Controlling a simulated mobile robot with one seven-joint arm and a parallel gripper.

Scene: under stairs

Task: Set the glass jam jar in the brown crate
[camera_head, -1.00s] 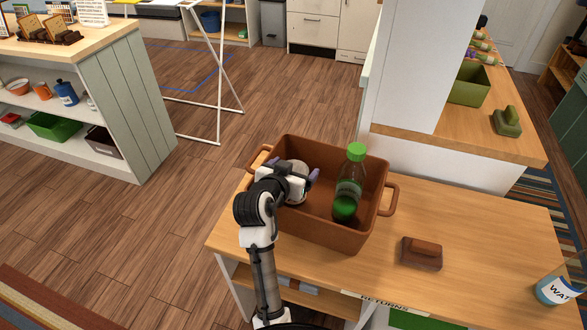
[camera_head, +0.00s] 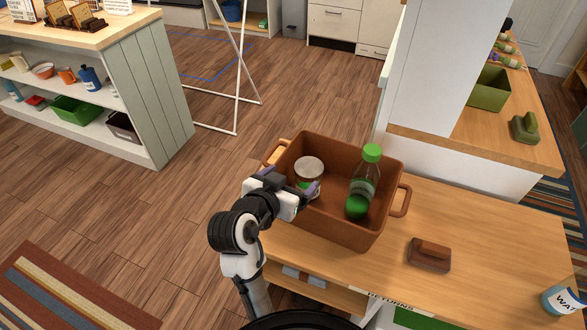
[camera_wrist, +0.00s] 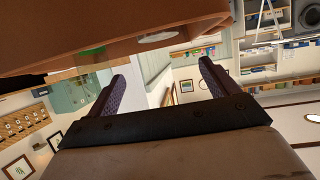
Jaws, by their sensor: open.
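The brown crate (camera_head: 345,226) stands on the wooden counter, with a handle at each end. The glass jam jar (camera_head: 308,176), with a pale round lid, stands in the left part of the crate. A green-capped bottle (camera_head: 364,183) is in the right part. My gripper (camera_head: 293,186) is open and empty at the crate's near left rim, apart from the jar as far as I can tell. In the wrist view its fingers (camera_wrist: 163,82) are spread with nothing between them, and the crate (camera_wrist: 130,28) fills the top left.
A brown block-like object (camera_head: 429,254) lies on the counter right of the crate. A blue and white can (camera_head: 563,301) stands at the right edge. A green bin (camera_head: 488,92) and a green object (camera_head: 525,128) sit on the shelf behind. The counter between block and can is clear.

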